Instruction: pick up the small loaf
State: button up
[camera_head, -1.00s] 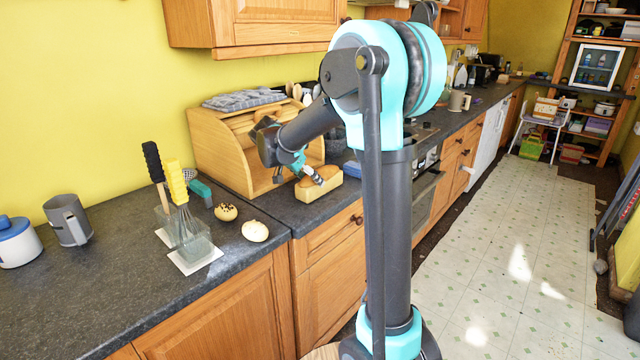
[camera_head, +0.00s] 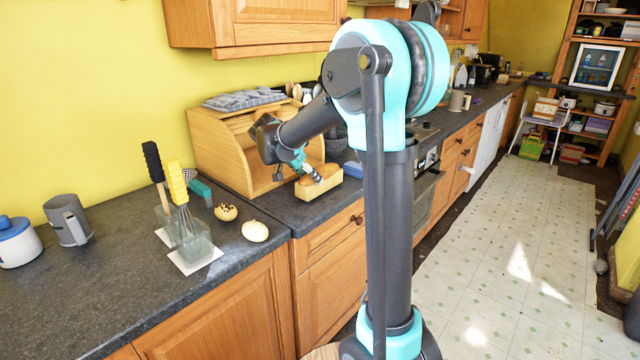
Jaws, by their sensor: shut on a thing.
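The small loaf (camera_head: 312,193), pale yellow with a browner top, is at the front edge of the dark worktop, just in front of the wooden bread bin (camera_head: 222,152). My gripper (camera_head: 317,179) reaches down onto the loaf's top from the upper left and is shut on it. The fingertips are small in this view and partly hidden against the loaf. I cannot tell whether the loaf's underside touches the worktop.
Two round buns, one with dark specks (camera_head: 226,212) and one plain (camera_head: 255,231), lie on the worktop left of the loaf. A glass holder (camera_head: 192,247) with a whisk stands farther left. A blue item (camera_head: 352,169) lies just right of the loaf.

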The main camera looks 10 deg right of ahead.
jog(key=shift+r, duration=0.35)
jog(key=shift+r, duration=2.9)
